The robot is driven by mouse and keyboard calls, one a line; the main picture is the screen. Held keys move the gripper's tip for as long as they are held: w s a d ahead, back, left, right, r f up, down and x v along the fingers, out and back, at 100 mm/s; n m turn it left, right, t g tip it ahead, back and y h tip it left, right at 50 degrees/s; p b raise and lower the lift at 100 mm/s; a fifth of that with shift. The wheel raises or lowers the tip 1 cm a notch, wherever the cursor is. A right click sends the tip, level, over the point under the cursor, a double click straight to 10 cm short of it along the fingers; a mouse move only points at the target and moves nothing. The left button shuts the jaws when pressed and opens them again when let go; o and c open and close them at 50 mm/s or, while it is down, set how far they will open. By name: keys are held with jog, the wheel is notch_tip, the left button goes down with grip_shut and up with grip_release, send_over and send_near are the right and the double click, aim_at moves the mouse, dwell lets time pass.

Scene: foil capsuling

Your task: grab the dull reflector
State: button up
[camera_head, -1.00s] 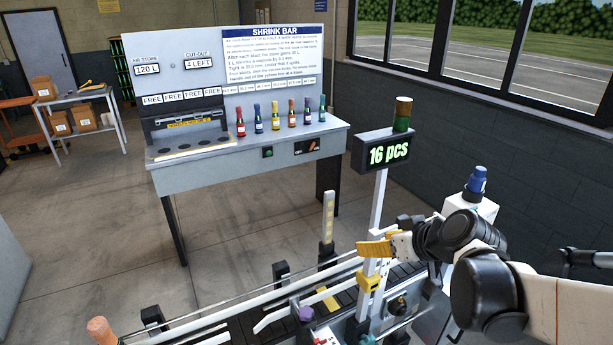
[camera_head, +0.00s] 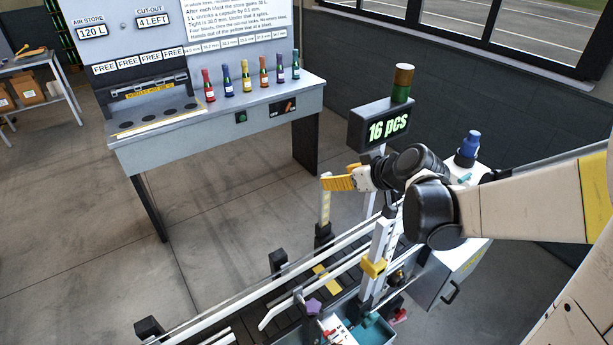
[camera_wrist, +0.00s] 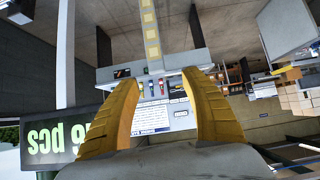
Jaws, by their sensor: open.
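I cannot tell for sure which thing is the dull reflector. A dark post with a pale yellow segmented strip (camera_head: 325,209) stands by the conveyor in the head view. This strip also shows at the top of the wrist view (camera_wrist: 150,32), beyond the fingertips. My gripper (camera_head: 324,183) has yellow fingers and appears just above the strip in the head view. In the wrist view the fingers of my gripper (camera_wrist: 160,77) are wide apart with nothing between them.
The conveyor with white rails (camera_head: 272,262) runs below my arm. A "16 pcs" display (camera_head: 386,125) stands close behind my gripper. A teal tray (camera_head: 378,334) holds small parts. The shrink bar bench (camera_head: 222,131) with several bottles stands farther back, with clear floor before it.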

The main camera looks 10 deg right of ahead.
aim_at(326, 174)
jog(key=x, duration=0.8)
jog(key=shift+d, duration=0.3)
grip_shut()
